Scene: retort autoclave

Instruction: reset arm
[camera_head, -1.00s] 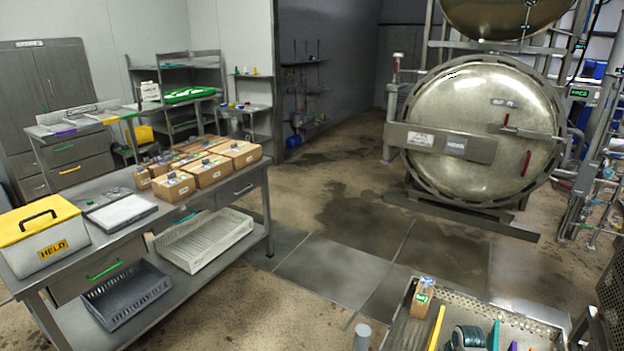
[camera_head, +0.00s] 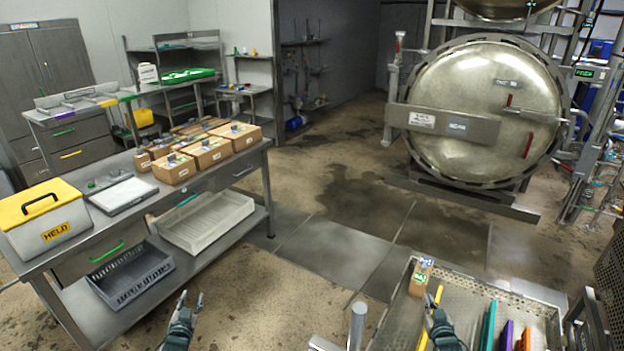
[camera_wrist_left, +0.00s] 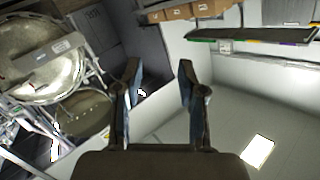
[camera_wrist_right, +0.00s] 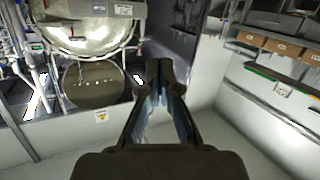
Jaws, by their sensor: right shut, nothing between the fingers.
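My left gripper (camera_head: 191,297) is raised at the bottom of the head view, in front of the workbench. Its fingers stand apart with nothing between them, as the left wrist view (camera_wrist_left: 159,70) also shows. My right gripper (camera_head: 432,304) is above the perforated metal tray (camera_head: 467,293) at the lower right of the head view. In the right wrist view (camera_wrist_right: 165,72) its fingertips are together and hold nothing.
The workbench (camera_head: 112,222) at the left bears a yellow-lidded box (camera_head: 45,225), a white-topped tray (camera_head: 123,195) and several cartons (camera_head: 208,152). A small carton (camera_head: 420,277) stands in the perforated tray. The round autoclave door (camera_head: 480,110) is at the back right. Open floor (camera_head: 345,205) lies between.

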